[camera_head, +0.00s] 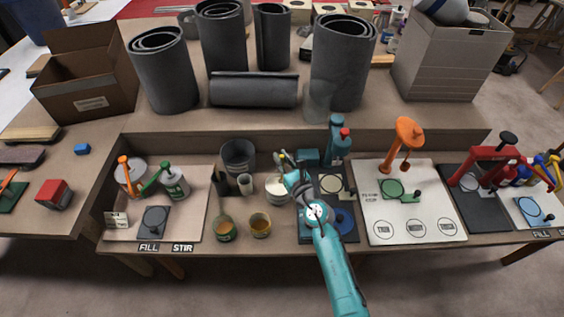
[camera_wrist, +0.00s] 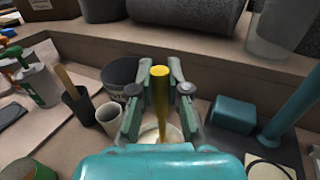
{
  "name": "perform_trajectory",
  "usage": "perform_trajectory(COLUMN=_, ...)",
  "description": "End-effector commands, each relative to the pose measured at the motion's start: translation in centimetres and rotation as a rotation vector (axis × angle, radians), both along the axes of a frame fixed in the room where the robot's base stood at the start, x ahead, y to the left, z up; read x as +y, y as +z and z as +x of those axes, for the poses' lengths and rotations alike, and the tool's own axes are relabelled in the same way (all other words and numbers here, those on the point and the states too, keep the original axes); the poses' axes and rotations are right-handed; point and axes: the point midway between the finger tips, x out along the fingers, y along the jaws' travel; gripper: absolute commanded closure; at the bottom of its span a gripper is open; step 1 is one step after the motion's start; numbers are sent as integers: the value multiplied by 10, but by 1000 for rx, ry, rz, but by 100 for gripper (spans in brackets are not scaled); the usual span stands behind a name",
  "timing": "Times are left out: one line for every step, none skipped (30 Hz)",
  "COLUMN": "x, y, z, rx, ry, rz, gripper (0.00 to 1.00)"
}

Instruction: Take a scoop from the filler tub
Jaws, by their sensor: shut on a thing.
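The filler tub (camera_head: 277,193), a round white-rimmed tub, stands on the bench just left of my arm. My gripper (camera_head: 286,174) is over it. In the wrist view my gripper (camera_wrist: 159,97) is shut on an upright yellow handle (camera_wrist: 160,78), which looks like the scoop's. The handle's top sticks up above the fingers. The pale tub (camera_wrist: 150,134) shows just below and behind the fingers. The scoop's lower end is hidden by the gripper, so I cannot tell whether it carries filler.
A dark bucket (camera_head: 238,155) stands behind left, with a black cup (camera_head: 221,184) and a white cup (camera_head: 245,183) nearby. Two small open cans (camera_head: 260,225) sit in front. A teal stand (camera_head: 337,147) is close on the right.

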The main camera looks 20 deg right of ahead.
Motion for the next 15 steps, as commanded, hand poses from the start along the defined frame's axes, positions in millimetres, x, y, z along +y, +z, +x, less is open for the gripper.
perform_trajectory(x=0, y=4, z=0, rx=-1, ry=0, rz=0, gripper=100)
perform_trajectory(x=0, y=5, z=0, rx=-1, ry=0, rz=-2, gripper=100)
perform_trajectory(x=0, y=8, z=0, rx=-1, ry=0, rz=0, gripper=100)
perform_trajectory(x=0, y=9, z=0, rx=-1, ry=0, rz=-1, gripper=100)
perform_trajectory(x=0, y=11, z=0, rx=-2, ry=-1, rz=0, gripper=100)
perform_trajectory(x=0, y=14, z=0, rx=-2, ry=-1, rz=-1, gripper=100)
perform_trajectory(x=0, y=16, z=0, rx=-2, ry=-1, rz=0, gripper=100)
perform_trajectory(x=0, y=17, z=0, rx=-1, ry=-2, rz=-1, gripper=100)
perform_trajectory(x=0, y=19, z=0, rx=0, ry=-2, rz=-1, gripper=100)
perform_trajectory(x=0, y=21, z=0, rx=0, ry=-2, rz=-1, gripper=100)
perform_trajectory(x=0, y=23, z=0, rx=-1, ry=-1, rz=0, gripper=100)
perform_trajectory(x=0, y=26, z=0, rx=-1, ry=-1, rz=-2, gripper=100)
perform_trajectory(x=0, y=27, z=0, rx=-1, ry=0, rz=0, gripper=100)
perform_trajectory(x=0, y=29, z=0, rx=-1, ry=0, rz=0, gripper=100)
perform_trajectory(x=0, y=31, z=0, rx=-1, ry=-1, rz=-1, gripper=100)
